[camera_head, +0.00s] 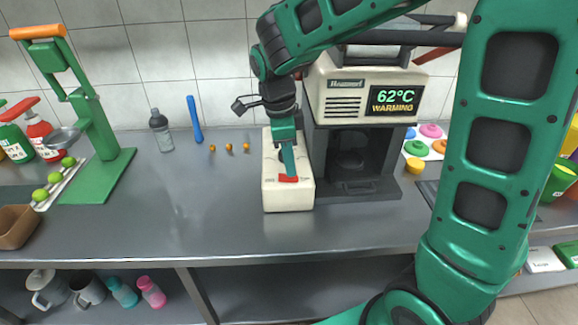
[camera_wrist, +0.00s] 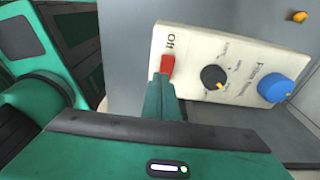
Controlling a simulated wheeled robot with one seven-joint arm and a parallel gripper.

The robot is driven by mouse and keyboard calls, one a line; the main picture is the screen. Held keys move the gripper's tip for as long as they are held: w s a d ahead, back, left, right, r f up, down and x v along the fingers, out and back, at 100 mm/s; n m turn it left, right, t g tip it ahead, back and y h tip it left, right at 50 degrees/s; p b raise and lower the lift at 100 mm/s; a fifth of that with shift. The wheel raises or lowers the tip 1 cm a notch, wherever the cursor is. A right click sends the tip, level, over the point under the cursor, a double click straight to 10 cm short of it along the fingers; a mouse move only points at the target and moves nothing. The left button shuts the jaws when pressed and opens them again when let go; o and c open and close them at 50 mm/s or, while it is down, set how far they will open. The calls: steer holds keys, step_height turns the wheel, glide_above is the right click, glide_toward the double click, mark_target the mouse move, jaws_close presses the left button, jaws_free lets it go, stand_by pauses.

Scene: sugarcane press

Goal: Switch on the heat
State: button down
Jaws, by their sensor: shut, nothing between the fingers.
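A cream control box (camera_head: 289,198) stands on the steel counter at the left side of a cream and black machine (camera_head: 361,92). The machine's display (camera_head: 392,99) reads "62°C WARMING". The wrist view also shows a black knob (camera_wrist: 213,77) and a blue knob (camera_wrist: 274,88) on the box. My gripper (camera_head: 288,170) is shut and empty, pointing down with its fingertips at the red switch. The fingertips partly cover the switch, and I cannot tell if they touch it.
A green press (camera_head: 92,120) with an orange handle stands at the left. A grey bottle (camera_head: 160,130), a blue stick (camera_head: 195,120) and small orange pieces (camera_head: 229,147) lie or stand behind. Colored rings (camera_head: 430,131) are at the right. The counter left of the box is clear.

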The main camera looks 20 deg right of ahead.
mark_target(285, 179)
step_height(285, 179, up, 10)
steer(key=a, duration=0.1)
steer(key=shift+w+f, duration=0.15)
steer(key=shift+w, duration=0.05)
steer(key=shift+a, duration=0.1)
stand_by(0.3)
